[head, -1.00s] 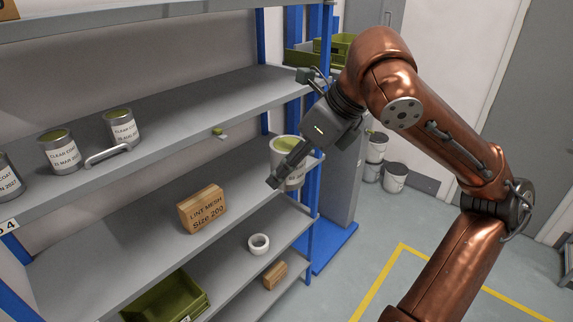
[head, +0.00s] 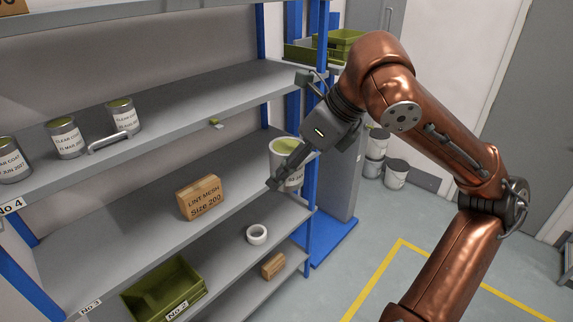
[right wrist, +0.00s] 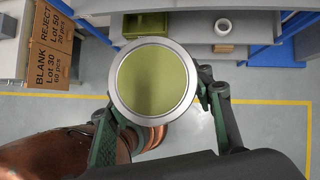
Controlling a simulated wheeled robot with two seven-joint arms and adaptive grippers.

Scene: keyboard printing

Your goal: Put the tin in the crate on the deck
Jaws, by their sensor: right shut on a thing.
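My right gripper (head: 288,172) is shut on a tin (head: 284,152) with an olive-green top and a pale label. In the head view it holds the tin upright in front of the rack's right end. In the right wrist view the tin's round top (right wrist: 153,82) sits between the fingers (right wrist: 155,108), above the floor. An open green crate (head: 180,283) with a number label stands low in the rack at the lower left, apart from the tin; no contents show in it. My left gripper is not in view.
Several labelled tins (head: 66,138) and a loose handle (head: 109,142) are on the upper shelf. A Lint Mesh box (head: 199,198), white tape roll (head: 257,234) and small carton (head: 273,265) sit lower. A blue upright (head: 312,195) is close to the tin. Floor at right is clear.

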